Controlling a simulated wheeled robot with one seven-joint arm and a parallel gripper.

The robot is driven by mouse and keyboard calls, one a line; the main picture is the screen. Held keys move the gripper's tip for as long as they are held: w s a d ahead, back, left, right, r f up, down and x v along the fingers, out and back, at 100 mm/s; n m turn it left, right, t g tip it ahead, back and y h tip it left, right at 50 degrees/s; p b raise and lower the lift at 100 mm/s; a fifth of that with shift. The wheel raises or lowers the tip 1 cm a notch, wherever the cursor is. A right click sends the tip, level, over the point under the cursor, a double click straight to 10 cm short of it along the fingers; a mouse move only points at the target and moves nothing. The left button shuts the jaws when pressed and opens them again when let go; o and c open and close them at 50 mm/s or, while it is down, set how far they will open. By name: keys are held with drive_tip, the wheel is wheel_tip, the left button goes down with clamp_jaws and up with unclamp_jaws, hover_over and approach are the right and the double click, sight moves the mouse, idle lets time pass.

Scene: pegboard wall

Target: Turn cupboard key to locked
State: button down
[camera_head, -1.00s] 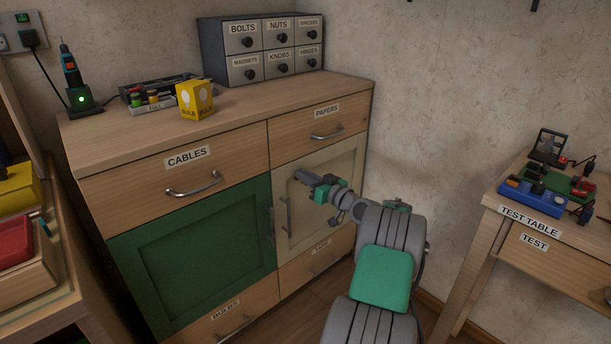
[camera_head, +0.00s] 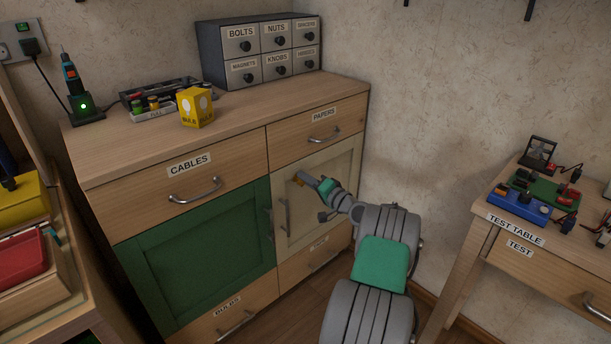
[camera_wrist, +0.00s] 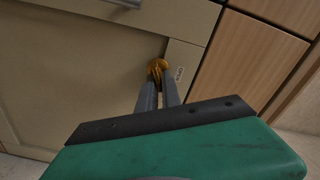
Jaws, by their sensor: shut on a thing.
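The cream cupboard door (camera_head: 333,165) is closed, below the drawer labelled PAPERS; it also fills much of the wrist view (camera_wrist: 70,75). A brass key (camera_wrist: 157,68) sits at the door's edge in the wrist view, with a small label (camera_wrist: 179,74) beside it whose text I cannot read. My gripper (camera_wrist: 158,84) is shut on the key, its two grey fingertips on either side of it. In the head view my gripper (camera_head: 304,180) reaches the upper part of the door. The fingers hide part of the key, and I cannot tell its turn angle.
A green door (camera_head: 200,240) stands closed to the left, with a bar handle (camera_head: 268,222) near its edge. The CABLES drawer (camera_head: 180,175) is above it. A test table (camera_head: 490,235) with electronics stands to the right. Floor shows between it and the cupboard.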

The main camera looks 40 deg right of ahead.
drive_tip(key=m, duration=0.1)
drive_tip(key=m+p, duration=0.1)
drive_tip(key=m, duration=0.3)
drive_tip(key=shift+f+p, duration=0.3)
drive_tip(key=shift+p, duration=0.1)
drive_tip(key=shift+m, duration=0.3)
drive_tip(key=c, duration=1.6)
unclamp_jaws()
drive_tip(key=s+p, duration=0.2)
drive_tip(key=s, duration=0.5)
drive_tip(key=shift+s+d, duration=0.15)
drive_tip(key=shift+s, duration=0.25)
